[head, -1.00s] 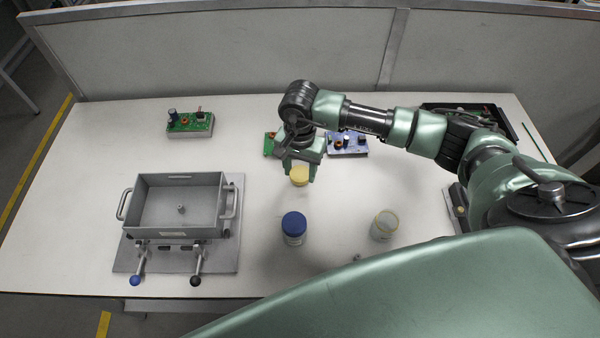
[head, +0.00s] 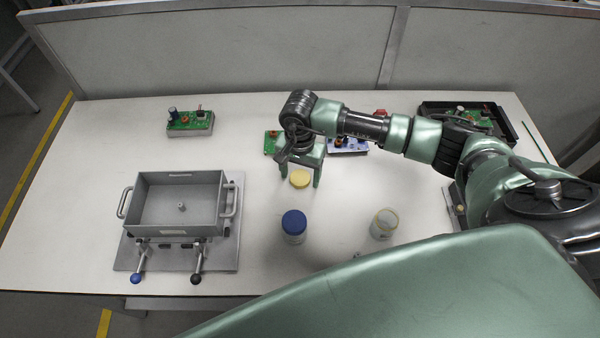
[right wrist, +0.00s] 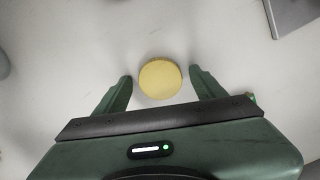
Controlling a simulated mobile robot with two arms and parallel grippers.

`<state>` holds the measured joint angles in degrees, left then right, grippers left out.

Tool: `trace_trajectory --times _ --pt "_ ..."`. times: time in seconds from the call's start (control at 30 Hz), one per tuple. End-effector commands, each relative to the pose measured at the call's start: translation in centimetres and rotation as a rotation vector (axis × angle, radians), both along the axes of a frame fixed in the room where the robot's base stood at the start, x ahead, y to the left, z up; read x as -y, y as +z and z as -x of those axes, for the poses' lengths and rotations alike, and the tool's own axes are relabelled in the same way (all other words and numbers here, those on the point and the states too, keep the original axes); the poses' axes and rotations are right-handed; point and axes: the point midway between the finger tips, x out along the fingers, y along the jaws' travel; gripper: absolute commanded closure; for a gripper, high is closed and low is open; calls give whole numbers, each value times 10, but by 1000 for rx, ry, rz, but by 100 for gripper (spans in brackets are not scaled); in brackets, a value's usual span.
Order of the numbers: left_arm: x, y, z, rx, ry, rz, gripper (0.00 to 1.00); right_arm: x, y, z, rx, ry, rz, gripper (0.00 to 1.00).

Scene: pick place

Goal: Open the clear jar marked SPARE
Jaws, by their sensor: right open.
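A clear jar (head: 384,224) with a yellowish rim stands upright at the right of the table front, its top open with no lid on it. A yellow round lid (head: 300,178) lies flat on the table farther back and to the left. My right gripper (head: 302,180) is open over the lid. In the right wrist view the lid (right wrist: 160,79) lies between the spread fingertips, with a gap on both sides. A second jar with a blue lid (head: 294,224) stands left of the clear jar. Label lettering is too small to read. My left gripper is not in view.
A grey open box (head: 140,203) with handles sits on a clamp fixture at the left. Circuit boards stand at the back left (head: 190,122) and behind my right gripper (head: 348,146). A black tray (head: 508,132) is at the back right. The table between box and jars is clear.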

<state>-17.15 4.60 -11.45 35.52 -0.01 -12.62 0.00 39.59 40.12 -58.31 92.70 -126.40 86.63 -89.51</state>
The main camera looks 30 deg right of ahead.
Motion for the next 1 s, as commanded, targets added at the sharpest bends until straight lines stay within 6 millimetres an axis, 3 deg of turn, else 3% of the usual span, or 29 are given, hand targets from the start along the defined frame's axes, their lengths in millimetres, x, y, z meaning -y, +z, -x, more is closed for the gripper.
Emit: trace_trajectory --times 0.03,0.17,0.4,0.6,0.8,1.0 --pt "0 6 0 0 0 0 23 0 5 0 -1 0 -1 30" --pt "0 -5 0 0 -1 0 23 0 22 -2 6 2 0 30" --pt "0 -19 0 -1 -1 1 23 0 75 -2 7 2 0 30" --pt "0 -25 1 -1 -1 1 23 0 108 -1 4 0 -1 30" --pt "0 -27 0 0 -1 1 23 0 122 -1 1 0 -1 30" --pt "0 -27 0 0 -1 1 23 0 123 0 1 0 -1 30"
